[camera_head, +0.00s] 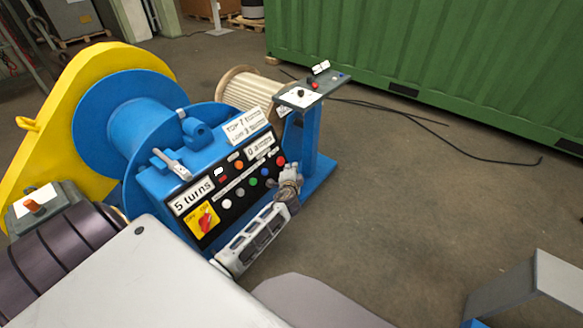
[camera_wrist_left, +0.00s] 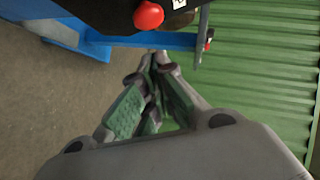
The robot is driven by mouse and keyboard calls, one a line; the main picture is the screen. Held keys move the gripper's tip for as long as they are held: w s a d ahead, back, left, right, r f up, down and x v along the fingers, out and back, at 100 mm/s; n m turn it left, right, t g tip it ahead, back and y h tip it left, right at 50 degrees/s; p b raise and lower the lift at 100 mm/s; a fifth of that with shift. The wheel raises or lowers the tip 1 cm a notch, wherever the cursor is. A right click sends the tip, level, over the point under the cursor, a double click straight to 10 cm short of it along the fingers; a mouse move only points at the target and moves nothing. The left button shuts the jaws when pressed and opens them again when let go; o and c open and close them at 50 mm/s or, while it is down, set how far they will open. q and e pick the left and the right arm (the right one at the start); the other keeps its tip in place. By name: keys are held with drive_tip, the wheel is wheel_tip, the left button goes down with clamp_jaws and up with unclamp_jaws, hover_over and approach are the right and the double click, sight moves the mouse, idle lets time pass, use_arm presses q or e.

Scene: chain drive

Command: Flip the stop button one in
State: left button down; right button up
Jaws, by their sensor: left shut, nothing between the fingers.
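A red button (camera_head: 281,160) sits at the right end of the black control panel (camera_head: 262,153) on the blue winch. In the left wrist view a rounded red button (camera_wrist_left: 148,15) shows at the top edge, beyond the fingertips. I cannot tell which button is stop button one, nor whether it is in or out. My left gripper (camera_head: 289,178) is in front of the panel's right end, just below the red button. In the left wrist view its fingertips (camera_wrist_left: 153,62) are together and empty, and appear apart from the button. My right gripper is not in view.
The panel also has white, green and blue buttons and a yellow switch plate with a red knob (camera_head: 206,221). A blue pedestal (camera_head: 310,135) with a small control console stands right of the winch. A green container (camera_head: 440,50) is behind. Open floor (camera_head: 420,200) lies to the right.

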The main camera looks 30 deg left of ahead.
use_arm(q)
drive_tip(key=v, duration=0.7)
drive_tip(key=shift+s+d, duration=0.15)
drive_tip(key=shift+s, duration=0.1)
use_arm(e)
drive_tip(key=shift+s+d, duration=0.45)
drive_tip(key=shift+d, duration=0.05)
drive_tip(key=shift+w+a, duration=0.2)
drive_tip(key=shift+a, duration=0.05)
